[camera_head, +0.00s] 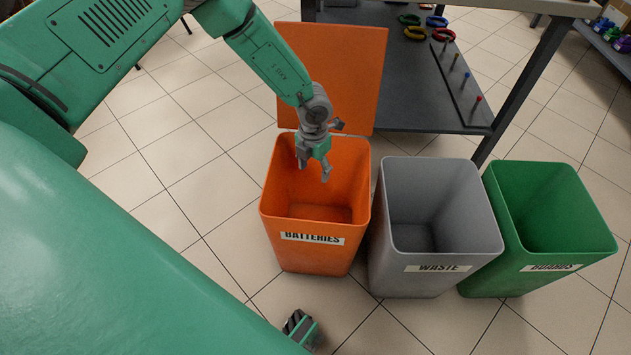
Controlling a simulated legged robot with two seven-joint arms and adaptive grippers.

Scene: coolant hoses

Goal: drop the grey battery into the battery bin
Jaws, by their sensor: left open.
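The battery bin (303,258) is an open orange bin labelled BATTERIES, standing on the floor in the middle of the head view. An orange panel (345,80) stands upright behind it. My left gripper (314,166) hangs fingers down over the bin's opening, apart from its walls. Its fingers are open and I see nothing between them. I cannot make out the grey battery anywhere. The part of the bin floor that shows looks bare; the near part of the floor is hidden by the front wall.
A grey WASTE bin (390,262) and a green bin (512,262) stand to the right of the battery bin. A table (480,70) with a dark lower shelf (400,85) stands behind, holding coloured rings and a pegged strip. Tiled floor to the left is clear.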

